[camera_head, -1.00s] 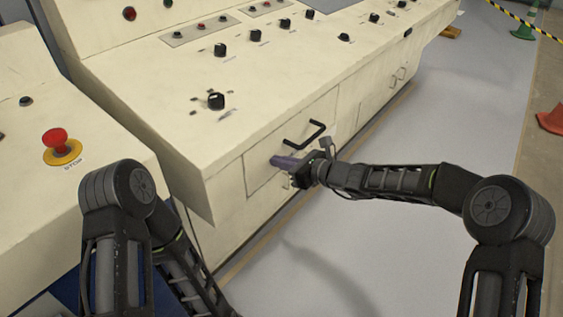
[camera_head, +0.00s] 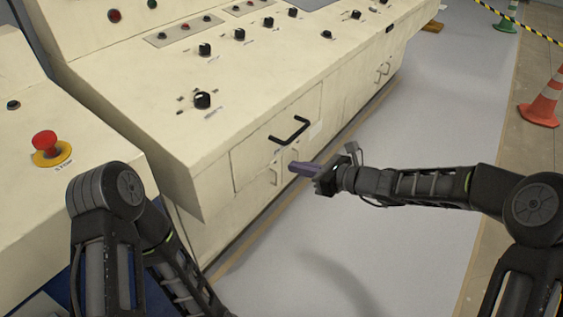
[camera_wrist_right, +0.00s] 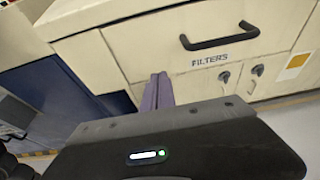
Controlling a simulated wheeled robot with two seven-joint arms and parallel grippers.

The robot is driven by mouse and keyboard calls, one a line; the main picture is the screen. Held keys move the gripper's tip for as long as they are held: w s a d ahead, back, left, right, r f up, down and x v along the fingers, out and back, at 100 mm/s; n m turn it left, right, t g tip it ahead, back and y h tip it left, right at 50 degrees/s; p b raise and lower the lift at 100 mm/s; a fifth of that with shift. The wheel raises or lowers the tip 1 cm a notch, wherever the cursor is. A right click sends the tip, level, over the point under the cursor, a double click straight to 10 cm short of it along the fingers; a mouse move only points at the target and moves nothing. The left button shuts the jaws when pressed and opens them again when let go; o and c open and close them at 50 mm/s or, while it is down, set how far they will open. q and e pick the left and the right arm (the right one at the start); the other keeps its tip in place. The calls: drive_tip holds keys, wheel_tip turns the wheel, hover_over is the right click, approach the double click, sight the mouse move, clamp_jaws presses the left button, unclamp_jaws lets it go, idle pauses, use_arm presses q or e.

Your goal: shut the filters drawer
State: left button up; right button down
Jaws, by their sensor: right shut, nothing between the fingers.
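The filters drawer (camera_head: 262,150) is a cream front with a black bar handle (camera_head: 289,131) in the side of the console. Its front looks flush with the panel around it, with only a thin outline. In the right wrist view the drawer front (camera_wrist_right: 150,45) carries the handle (camera_wrist_right: 220,38) and the label FILTERS. My right gripper (camera_head: 296,168) has purple fingers, shut and empty. It is apart from the drawer front, below and right of the handle in the head view. Its fingers (camera_wrist_right: 158,92) point at the cabinet. My left gripper is out of view; only its arm shows.
Below the drawer are cabinet doors with small pull handles (camera_head: 274,176). Knobs line the console top (camera_head: 140,95). A red stop button (camera_head: 45,145) is at the left. The grey floor (camera_head: 390,140) beside the console is clear; an orange cone (camera_head: 543,105) stands right.

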drive_tip(key=v, duration=0.2)
drive_tip(key=shift+s+d, duration=0.25)
drive_tip(key=shift+d, duration=0.05)
